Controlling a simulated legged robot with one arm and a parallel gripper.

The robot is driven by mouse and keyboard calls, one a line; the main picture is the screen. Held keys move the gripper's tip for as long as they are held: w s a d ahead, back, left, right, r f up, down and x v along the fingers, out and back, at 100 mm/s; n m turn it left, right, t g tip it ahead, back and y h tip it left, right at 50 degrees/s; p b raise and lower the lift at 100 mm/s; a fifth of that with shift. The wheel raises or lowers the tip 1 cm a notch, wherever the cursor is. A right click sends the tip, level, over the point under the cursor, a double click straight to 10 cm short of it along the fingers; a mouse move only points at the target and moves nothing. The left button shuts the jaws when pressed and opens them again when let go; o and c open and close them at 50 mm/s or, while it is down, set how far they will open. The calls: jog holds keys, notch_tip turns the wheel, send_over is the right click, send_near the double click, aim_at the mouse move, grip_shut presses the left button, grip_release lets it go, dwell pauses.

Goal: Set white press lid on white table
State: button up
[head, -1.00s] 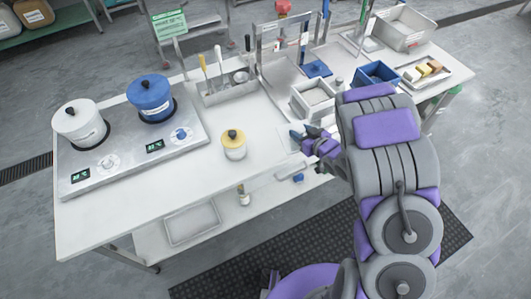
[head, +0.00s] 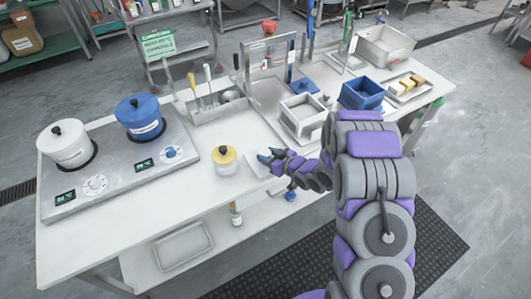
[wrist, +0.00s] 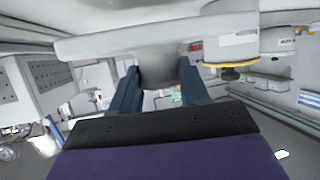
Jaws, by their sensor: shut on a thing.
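My gripper (head: 268,157) is near the front edge of the white table (head: 120,220), just right of the yellow-lidded jar (head: 225,163). In the wrist view its dark fingers (wrist: 160,85) are shut on the grey knob of the white press lid (wrist: 110,42). The lid's flat white plate spans the top of that view. In the head view the lid (head: 256,168) shows as a pale slab at the fingertips, partly hidden. I cannot tell whether it touches the table. The white press box (head: 301,128) stands open, behind and right of my gripper.
The two-pot stove (head: 115,175) fills the table's left. A utensil holder (head: 215,108) and metal press frame (head: 268,90) stand at the back. A blue box (head: 361,95), a blue lid (head: 305,86) and a food tray (head: 410,88) are rightward. The front-left tabletop is clear.

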aim_at(267, 151)
jog(key=w, duration=0.4)
jog(key=shift+w+d+f+b, duration=0.1)
jog(key=shift+w+b, duration=0.2)
jog(key=shift+w, duration=0.4)
jog(key=f, duration=0.2)
jog(key=a+f+b, duration=0.1)
jog(key=f, duration=0.1)
jog(key=shift+b, duration=0.3)
jog(key=shift+d+r, duration=0.15)
jog(key=shift+d, duration=0.1)
jog(key=o, duration=0.9)
jog(key=shift+o, duration=1.4)
jog(key=shift+a, duration=0.15)
